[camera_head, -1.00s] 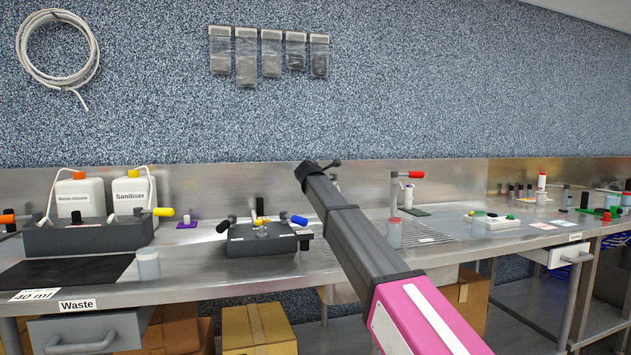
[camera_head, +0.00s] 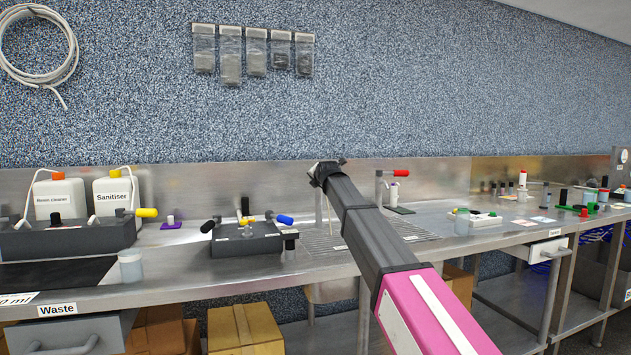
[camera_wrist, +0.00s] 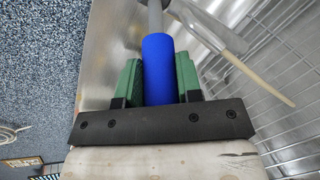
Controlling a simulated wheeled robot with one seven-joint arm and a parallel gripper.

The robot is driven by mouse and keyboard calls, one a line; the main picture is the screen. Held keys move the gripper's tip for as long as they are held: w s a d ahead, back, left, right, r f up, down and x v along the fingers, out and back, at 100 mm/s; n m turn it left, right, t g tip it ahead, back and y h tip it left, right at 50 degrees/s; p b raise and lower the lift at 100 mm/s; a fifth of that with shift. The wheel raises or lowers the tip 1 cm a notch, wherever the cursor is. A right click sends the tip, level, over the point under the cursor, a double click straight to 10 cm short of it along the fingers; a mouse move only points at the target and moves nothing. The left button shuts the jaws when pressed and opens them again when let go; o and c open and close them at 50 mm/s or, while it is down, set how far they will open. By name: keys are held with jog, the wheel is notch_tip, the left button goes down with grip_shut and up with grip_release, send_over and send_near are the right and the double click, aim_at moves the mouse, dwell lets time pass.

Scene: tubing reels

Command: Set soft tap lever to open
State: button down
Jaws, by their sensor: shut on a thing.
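My gripper (camera_wrist: 159,78) has its green fingers on both sides of a thick blue lever handle (camera_wrist: 158,58) in the wrist view and is shut on it. The handle continues into a grey rod at the top. A clear fitting with a cream tube (camera_wrist: 265,80) stands to its right. In the head view my gripper (camera_head: 325,174) is in front of the steel splashback, and my arm hides the blue handle. A thin pale tube (camera_head: 330,215) hangs below it. No label naming the soft tap is readable.
A tap with a red lever (camera_head: 400,173) stands to the right of my arm. A dark block with blue and yellow levers (camera_head: 245,240) is to the left. A wire rack (camera_wrist: 285,55) lies near the tap. A clear cup (camera_head: 130,266) stands near the bench front.

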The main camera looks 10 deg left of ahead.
dwell(0.5)
jog(key=c, duration=0.8)
grip_release()
jog(key=shift+d, duration=0.1)
jog(key=v, duration=1)
jog(key=shift+s+d, duration=0.25)
jog(key=shift+s, duration=0.1)
